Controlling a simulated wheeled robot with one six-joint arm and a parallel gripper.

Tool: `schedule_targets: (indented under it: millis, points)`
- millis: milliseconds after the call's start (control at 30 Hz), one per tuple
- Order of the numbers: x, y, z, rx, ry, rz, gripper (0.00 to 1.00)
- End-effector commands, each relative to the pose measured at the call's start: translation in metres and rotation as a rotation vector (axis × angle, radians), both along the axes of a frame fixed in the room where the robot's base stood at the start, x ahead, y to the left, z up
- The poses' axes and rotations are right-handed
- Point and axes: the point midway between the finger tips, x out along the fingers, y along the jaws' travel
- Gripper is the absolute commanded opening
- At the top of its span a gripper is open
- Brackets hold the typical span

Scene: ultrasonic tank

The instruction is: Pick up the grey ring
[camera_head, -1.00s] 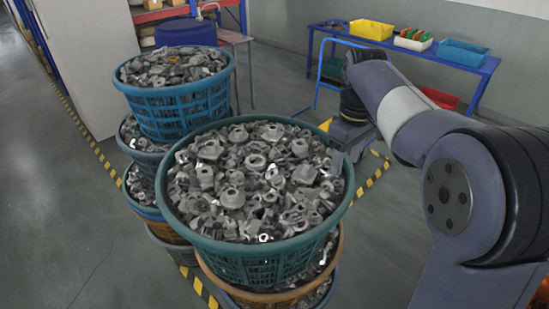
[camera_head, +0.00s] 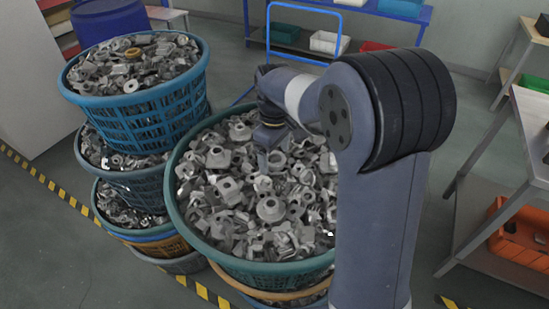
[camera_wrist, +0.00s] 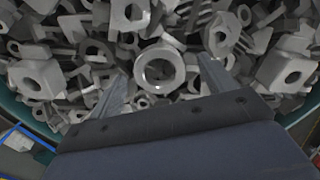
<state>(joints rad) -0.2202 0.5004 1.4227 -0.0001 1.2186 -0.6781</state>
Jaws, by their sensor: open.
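A grey ring (camera_wrist: 160,88) with a round central hole lies among the grey metal parts in the wrist view, just ahead of and between my two fingers. I cannot single it out with certainty in the head view. My gripper (camera_wrist: 162,68) is open, with one finger on each side of the ring's outline and nothing held. In the head view my gripper (camera_head: 263,160) points down over the back middle of the heap in the teal basket (camera_head: 178,205). Whether the fingertips touch any part cannot be told.
Similar grey parts crowd around the ring on all sides. The basket's rim surrounds the heap. A blue basket (camera_head: 140,108) full of parts stands on a stack at left.

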Motion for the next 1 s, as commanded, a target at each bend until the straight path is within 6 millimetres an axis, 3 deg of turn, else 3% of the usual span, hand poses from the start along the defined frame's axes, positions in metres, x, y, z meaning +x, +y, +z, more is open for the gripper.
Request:
schedule_targets:
  millis: [233, 833, 1000]
  points:
    - [-0.0001, -0.0001, -0.0023, 0.000, 0.000, 0.000, 0.79]
    - [-0.0001, -0.0001, -0.0019, 0.000, 0.000, 0.000, 0.30]
    - [0.0000, 0.0000, -0.0017, 0.000, 0.000, 0.000, 0.30]
